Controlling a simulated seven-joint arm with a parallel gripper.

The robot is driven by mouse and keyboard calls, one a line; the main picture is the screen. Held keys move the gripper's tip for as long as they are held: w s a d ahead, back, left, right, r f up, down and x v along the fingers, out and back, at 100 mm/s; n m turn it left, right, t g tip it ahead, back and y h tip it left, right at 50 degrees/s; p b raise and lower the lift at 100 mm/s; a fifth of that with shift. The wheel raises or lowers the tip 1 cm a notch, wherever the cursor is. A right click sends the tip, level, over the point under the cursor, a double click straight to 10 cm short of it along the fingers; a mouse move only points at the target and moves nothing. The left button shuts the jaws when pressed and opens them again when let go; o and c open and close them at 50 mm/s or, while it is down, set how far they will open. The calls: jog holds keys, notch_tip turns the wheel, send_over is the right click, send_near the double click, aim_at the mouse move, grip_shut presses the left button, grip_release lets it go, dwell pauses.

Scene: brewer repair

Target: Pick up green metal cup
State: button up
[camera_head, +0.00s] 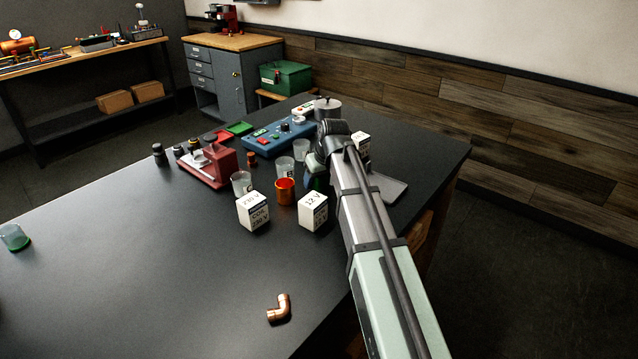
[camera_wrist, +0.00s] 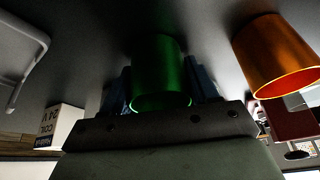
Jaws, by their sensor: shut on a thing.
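The green metal cup (camera_wrist: 160,75) is between the two blue fingers of my gripper (camera_wrist: 161,84) in the wrist view, and the gripper is shut on it. The wrist view is upside down, with the dark table top above. I cannot tell whether the cup touches the table. In the head view my gripper (camera_head: 313,166) is at the table's right part, behind the white 12 V box, and my arm hides much of it. Only a dark green bit of the cup (camera_head: 318,184) shows there.
A copper cup (camera_head: 286,192) stands close by, left of my gripper in the head view. White boxes (camera_head: 253,211) (camera_head: 313,210), clear glasses (camera_head: 241,183) and a blue control box (camera_head: 279,136) crowd around. A copper elbow (camera_head: 279,309) lies in front. The table's left front is mostly clear.

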jog(key=shift+c, duration=0.6)
